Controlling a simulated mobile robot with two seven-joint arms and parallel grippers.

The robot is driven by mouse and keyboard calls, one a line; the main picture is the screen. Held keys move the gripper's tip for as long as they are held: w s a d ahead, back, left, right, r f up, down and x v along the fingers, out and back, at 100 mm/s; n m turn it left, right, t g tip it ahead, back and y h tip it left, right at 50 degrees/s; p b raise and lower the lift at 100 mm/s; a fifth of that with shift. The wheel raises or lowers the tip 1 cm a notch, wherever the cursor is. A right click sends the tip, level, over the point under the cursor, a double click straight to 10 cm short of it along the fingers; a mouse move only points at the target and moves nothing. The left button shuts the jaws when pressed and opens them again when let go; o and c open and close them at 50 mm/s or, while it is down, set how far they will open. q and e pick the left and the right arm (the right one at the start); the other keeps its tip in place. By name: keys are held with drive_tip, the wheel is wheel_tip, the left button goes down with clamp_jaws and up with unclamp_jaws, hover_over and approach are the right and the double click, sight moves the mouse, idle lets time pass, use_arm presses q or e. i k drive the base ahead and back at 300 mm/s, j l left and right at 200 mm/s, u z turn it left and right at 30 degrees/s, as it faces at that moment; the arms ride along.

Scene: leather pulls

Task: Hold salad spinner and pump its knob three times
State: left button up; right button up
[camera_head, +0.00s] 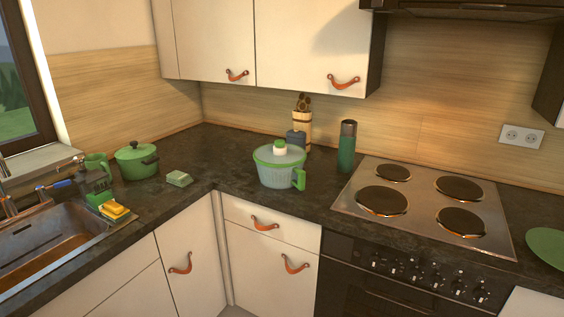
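The salad spinner (281,181) stands upright on the dark counter, a little right of the inner corner. It has a pale translucent bowl, a green-rimmed lid and a green handle (299,180) on its right side. Its knob (280,147), white on top with a green base, sticks up from the middle of the lid. Neither of my grippers shows in the head view, so nothing is seen touching the spinner.
The stove (425,205) lies right of the spinner. A green pot (137,161) and sponge-like block (179,178) are left, near the sink (40,240). Wall cabinets (300,45) hang above.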

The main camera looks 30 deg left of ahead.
sight(280, 143)
drive_tip(key=i+j+u, duration=0.2)
drive_tip(key=i+j, duration=0.15)
drive_tip(key=i+j+u, duration=0.2)
drive_tip(key=i, duration=0.25)
drive_tip(key=i+j+u, duration=0.2)
drive_tip(key=i, duration=0.2)
drive_tip(key=i+j+u, duration=0.15)
drive_tip(key=i, duration=0.3)
